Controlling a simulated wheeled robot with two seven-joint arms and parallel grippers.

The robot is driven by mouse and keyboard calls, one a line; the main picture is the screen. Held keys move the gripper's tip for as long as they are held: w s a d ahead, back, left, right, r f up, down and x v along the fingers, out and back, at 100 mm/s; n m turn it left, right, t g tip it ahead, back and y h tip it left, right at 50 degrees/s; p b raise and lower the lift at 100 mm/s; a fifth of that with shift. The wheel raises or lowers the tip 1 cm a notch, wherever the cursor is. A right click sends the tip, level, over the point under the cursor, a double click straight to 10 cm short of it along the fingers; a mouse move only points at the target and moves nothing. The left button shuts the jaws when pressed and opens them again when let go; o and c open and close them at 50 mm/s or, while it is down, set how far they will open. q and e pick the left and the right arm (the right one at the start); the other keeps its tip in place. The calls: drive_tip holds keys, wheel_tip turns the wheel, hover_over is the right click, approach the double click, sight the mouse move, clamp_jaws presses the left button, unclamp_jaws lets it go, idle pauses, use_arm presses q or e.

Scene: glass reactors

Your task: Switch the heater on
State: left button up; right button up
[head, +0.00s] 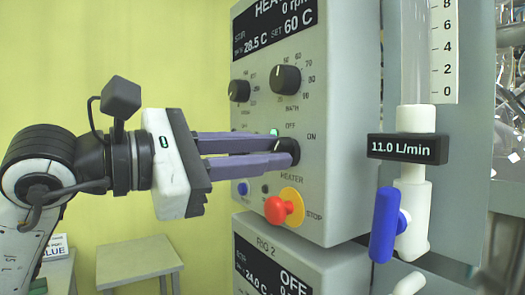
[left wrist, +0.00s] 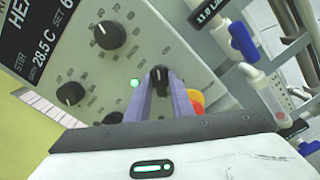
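The heater knob (head: 293,149) is a dark round knob on the grey control panel (head: 338,60), with OFF printed above it and ON to its upper right. My left gripper (head: 284,149) reaches in from the left with its two purple fingers around the knob, and looks shut on it. In the left wrist view the knob (left wrist: 158,76) sits between the fingertips. Its pointer direction is mostly hidden. A small green light (head: 274,132) glows beside it. The panel display (head: 278,29) reads 28.5 C, SET 60 C and 0 rpm. My right gripper is not in view.
A red stop button (head: 277,210) on a yellow disc sits just below the fingers. Two more dials, the bath knob (head: 286,79) and stir knob (head: 239,91), are above. A flowmeter (head: 408,148) with a blue valve handle (head: 384,224) stands at right. A second unit (head: 290,262) is below.

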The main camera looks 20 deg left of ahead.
use_arm(q)
clamp_jaws()
drive_tip(key=m+b, duration=0.2)
drive_tip(key=m, duration=0.2)
drive_tip(key=shift+m, duration=0.3)
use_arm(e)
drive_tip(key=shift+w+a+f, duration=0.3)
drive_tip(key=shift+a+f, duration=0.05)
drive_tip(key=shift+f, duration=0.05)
use_arm(q)
drive_tip(key=shift+o, duration=1.9)
unclamp_jaws()
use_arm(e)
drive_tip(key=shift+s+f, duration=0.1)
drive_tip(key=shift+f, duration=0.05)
use_arm(q)
drive_tip(key=shift+s, duration=0.1)
